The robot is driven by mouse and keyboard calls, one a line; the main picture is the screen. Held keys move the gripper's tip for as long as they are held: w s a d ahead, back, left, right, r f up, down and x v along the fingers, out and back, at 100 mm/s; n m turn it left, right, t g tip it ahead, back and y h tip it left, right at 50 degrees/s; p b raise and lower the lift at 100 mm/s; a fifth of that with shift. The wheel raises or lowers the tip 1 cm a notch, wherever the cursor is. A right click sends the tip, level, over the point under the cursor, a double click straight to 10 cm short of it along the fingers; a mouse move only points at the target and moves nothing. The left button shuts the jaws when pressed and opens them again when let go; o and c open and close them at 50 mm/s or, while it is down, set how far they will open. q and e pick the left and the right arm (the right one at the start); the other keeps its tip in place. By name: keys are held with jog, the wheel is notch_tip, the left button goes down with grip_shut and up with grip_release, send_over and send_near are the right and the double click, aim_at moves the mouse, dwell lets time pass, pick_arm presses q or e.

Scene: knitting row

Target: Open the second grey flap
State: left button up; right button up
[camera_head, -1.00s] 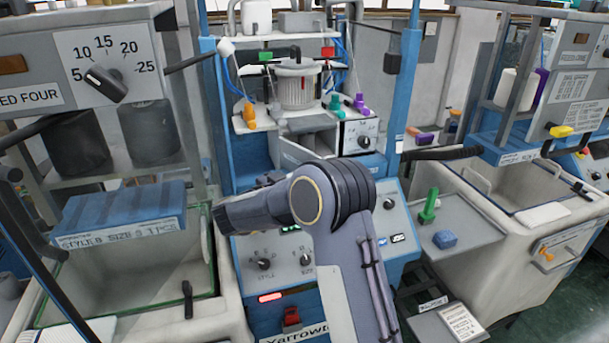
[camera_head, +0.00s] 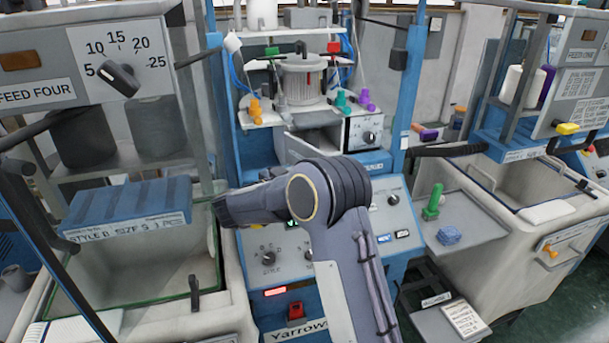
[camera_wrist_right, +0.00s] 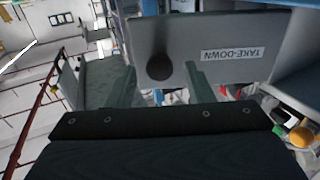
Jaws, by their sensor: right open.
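In the right wrist view a flat grey flap (camera_wrist_right: 225,40) carries a white label reading TAKE-DOWN, upside down in the picture. A dark round knob (camera_wrist_right: 160,67) stands out from it. My right gripper (camera_wrist_right: 161,74) is open. Its two fingertips appear on either side of the knob, with a gap to each. I cannot tell how deep they reach around it. In the head view my right arm crosses the middle machine, and its hand end and this flap cannot be made out there. My left gripper is not in view.
A blue control panel (camera_head: 270,246) with knobs lies behind my arm. A blue-covered bin (camera_head: 130,212) stands left. A pale bin (camera_head: 540,190) stands further right.

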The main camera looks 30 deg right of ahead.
jog(key=s+a+r+b, duration=0.4)
jog(key=s+a+r, duration=0.4)
jog(key=s+r, duration=0.3)
notch_tip(320, 180, up, 2)
jog(key=shift+s+b, duration=0.2)
jog(key=shift+b, duration=0.1)
jog(key=shift+a, duration=0.1)
